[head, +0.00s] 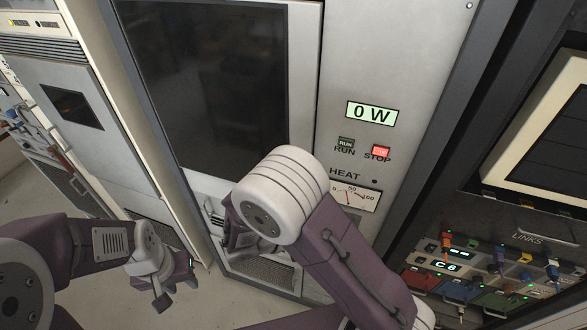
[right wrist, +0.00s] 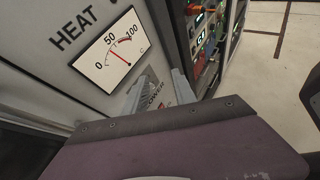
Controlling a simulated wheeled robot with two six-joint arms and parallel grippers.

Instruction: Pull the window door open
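The window door (head: 225,85) is a tall dark glass pane in a pale frame on the middle cabinet. It looks shut. A small dark fitting (head: 212,213) shows on the pale panel under the glass; I cannot tell whether it is a handle. My right arm crosses the lower right of the door in the head view and hides part of it. My left gripper (head: 175,288) is open and empty, low and left of the door.
Right of the door is a panel with a 0 W display (head: 371,112), RUN and STOP buttons and a heat meter (head: 355,196). A patch panel (head: 480,275) with cables stands at the lower right. Another cabinet (head: 85,115) stands left. Some floor is clear at the lower left.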

